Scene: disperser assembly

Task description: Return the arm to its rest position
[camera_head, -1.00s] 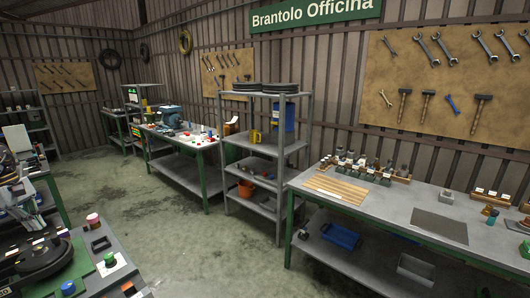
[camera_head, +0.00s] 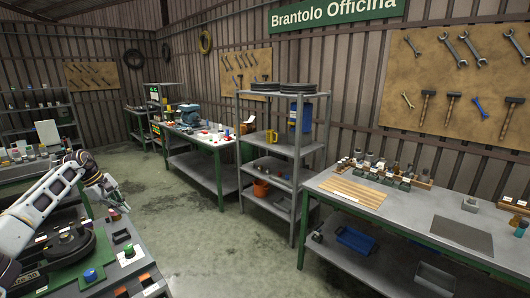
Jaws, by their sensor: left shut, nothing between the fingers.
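My white and dark left arm (camera_head: 45,208) comes in from the left edge over the near bench. Its left gripper (camera_head: 122,208) is at the arm's end, small in the picture, shut and empty, with no object visible between the fingers. It is above the far side of the bench that carries a black round device (camera_head: 62,246) on a green base. My right arm and gripper are not in view.
The near bench holds a blue button (camera_head: 90,275), a green button (camera_head: 128,251) and dark blocks. The concrete floor (camera_head: 205,245) is clear. A grey shelf rack (camera_head: 285,95) and a long workbench (camera_head: 395,205) stand to the right.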

